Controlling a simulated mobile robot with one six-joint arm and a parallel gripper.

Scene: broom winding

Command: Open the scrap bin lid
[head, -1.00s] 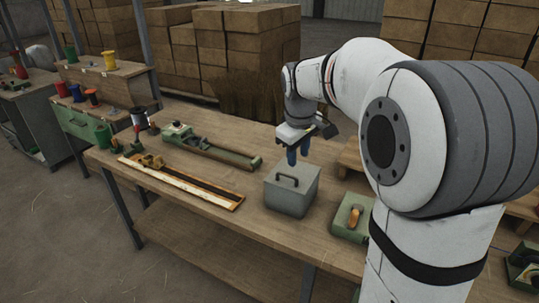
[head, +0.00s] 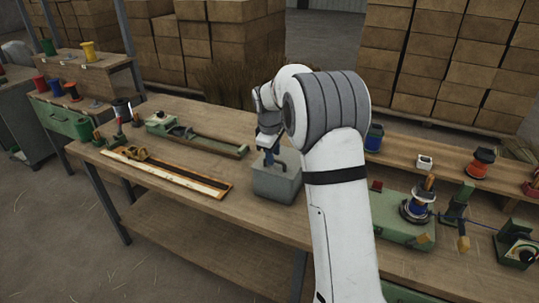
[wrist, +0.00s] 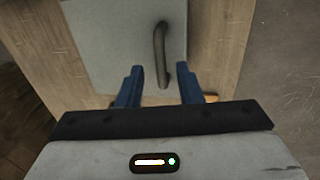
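The scrap bin (head: 278,189) is a grey box on the workbench, and its flat lid looks closed. Its dark handle (wrist: 160,48) runs along the lid in the wrist view. My gripper (wrist: 160,78) is open, with its two blue fingers apart. The near end of the handle shows between the fingertips, with a gap on each side. In the head view my gripper (head: 268,160) is right over the lid and partly hides the handle. I cannot tell the exact height of the fingertips over the lid.
On the workbench (head: 225,215), a long wooden jig (head: 165,172) and a green-ended fixture (head: 200,138) lie left of the bin. A green winding machine (head: 402,215) stands to the right, beyond my arm. Stacked cartons (head: 235,45) stand behind.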

